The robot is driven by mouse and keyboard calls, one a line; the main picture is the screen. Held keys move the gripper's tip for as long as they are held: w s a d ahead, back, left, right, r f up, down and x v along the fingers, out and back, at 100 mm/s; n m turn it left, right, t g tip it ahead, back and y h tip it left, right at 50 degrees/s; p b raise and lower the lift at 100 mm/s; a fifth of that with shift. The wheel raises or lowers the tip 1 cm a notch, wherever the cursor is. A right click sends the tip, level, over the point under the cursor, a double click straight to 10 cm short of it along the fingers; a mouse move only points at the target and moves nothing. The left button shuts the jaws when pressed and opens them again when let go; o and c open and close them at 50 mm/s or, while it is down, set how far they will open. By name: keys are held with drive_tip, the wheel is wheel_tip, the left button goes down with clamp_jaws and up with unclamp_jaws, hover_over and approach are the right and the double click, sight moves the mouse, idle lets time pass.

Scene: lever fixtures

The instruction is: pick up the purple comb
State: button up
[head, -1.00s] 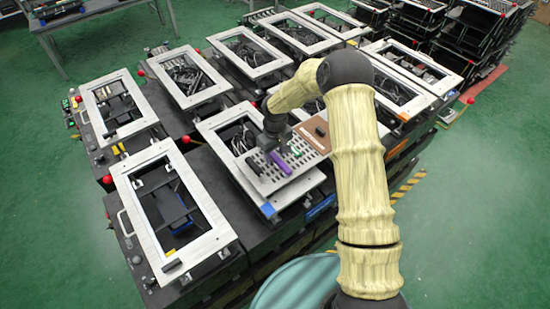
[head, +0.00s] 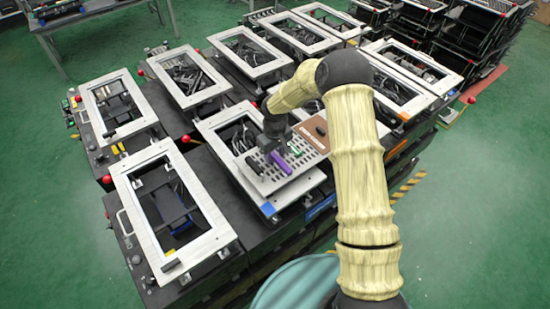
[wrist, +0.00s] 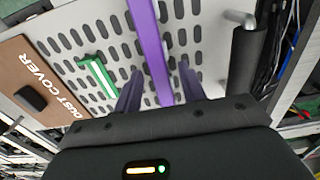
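The purple comb (wrist: 150,45) is a long bar over the slotted grey plate (wrist: 75,50), running from the top edge of the wrist view down between my fingers. In the head view the comb (head: 281,162) shows just right of and below my gripper (head: 269,150). In the wrist view my gripper (wrist: 160,92) is open, with one finger on each side of the comb and a visible gap on both sides. The comb's near end is hidden behind the gripper body.
A green piece (wrist: 98,76) lies on the plate left of the comb. A brown "DUST COVER" board (wrist: 35,75) with a black handle is further left. A dark cylinder (wrist: 245,58) and cables are to the right. Several framed fixtures surround the plate.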

sight(275, 155)
clamp_jaws()
wheel_tip(275, 155, up, 10)
drive_tip(key=b, duration=0.3)
drive_tip(key=shift+r, duration=0.25)
idle(0.3)
